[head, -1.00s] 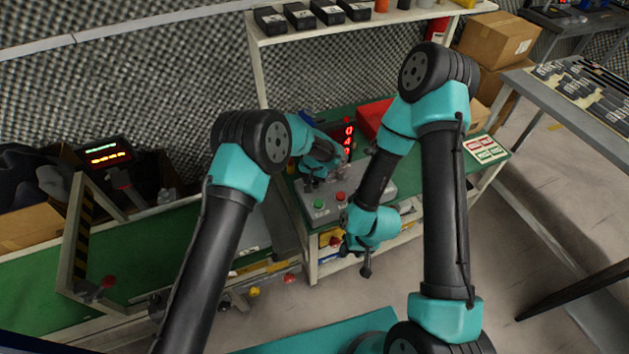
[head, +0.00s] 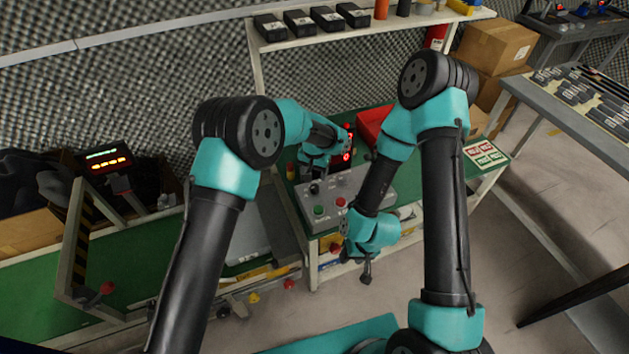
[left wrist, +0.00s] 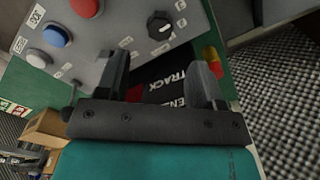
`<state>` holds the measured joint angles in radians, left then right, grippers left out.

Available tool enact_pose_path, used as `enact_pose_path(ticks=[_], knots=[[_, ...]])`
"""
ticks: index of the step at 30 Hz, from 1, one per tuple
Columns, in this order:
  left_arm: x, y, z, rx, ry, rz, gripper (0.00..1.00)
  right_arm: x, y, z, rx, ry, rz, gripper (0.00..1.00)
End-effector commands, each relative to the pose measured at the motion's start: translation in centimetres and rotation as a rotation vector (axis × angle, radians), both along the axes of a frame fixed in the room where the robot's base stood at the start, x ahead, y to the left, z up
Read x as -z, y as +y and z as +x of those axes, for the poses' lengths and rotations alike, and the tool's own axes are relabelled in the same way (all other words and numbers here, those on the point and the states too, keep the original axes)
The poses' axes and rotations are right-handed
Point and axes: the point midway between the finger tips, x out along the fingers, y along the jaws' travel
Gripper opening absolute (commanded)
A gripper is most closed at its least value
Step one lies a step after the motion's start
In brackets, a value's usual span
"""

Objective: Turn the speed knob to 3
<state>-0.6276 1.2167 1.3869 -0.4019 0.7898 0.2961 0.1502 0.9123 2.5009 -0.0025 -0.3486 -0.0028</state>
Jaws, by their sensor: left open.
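The grey control panel (head: 352,191) sits on the green bench. A black knob (head: 314,188) stands near its left end. In the left wrist view the knob (left wrist: 160,25) has a pale mark on top, but I cannot read its setting. My left gripper (left wrist: 160,65) is open and empty, with the knob beyond its fingertips and apart from them. In the head view the left gripper (head: 312,170) is just behind the knob, its fingers partly hidden by the wrist. My right gripper (head: 366,268) hangs in front of the bench; its jaw gap is unclear.
A green button (head: 319,210) and a red button (head: 341,202) are on the panel; the wrist view shows a blue button (left wrist: 57,33). A display with red digits (head: 347,155) and a red bin (head: 373,122) stand behind. A red-yellow light (left wrist: 212,58) is beside the left gripper.

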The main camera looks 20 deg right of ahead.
Motion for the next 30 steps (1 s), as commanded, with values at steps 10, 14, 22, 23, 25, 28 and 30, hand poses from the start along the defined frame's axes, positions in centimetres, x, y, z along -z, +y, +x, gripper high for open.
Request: enact_pose_path(ticks=[10,14,22,23,25,28,30], knots=[[-6.7,0.0,0.0,-0.001,-0.001,-0.002,0.61,0.0,0.0,0.0,0.000,0.000,0.000,0.43],[-8.4,0.0,0.0,0.000,-0.002,-0.001,0.61,0.0,0.0,0.0,0.000,0.000,0.000,0.43],[-9.3,0.0,0.0,0.000,0.001,0.001,0.61,0.0,0.0,0.0,0.000,0.000,0.000,0.43],[-9.3,0.0,0.0,0.000,0.001,0.001,0.61,0.0,0.0,0.0,0.000,0.000,0.000,0.43],[-9.3,0.0,0.0,0.000,0.001,0.001,0.61,0.0,0.0,0.0,0.000,0.000,0.000,0.43],[-9.3,0.0,0.0,0.000,0.001,0.001,0.61,0.0,0.0,0.0,0.000,0.000,0.000,0.43],[-9.3,0.0,0.0,0.000,0.001,0.001,0.61,0.0,0.0,0.0,0.000,0.000,0.000,0.43]])
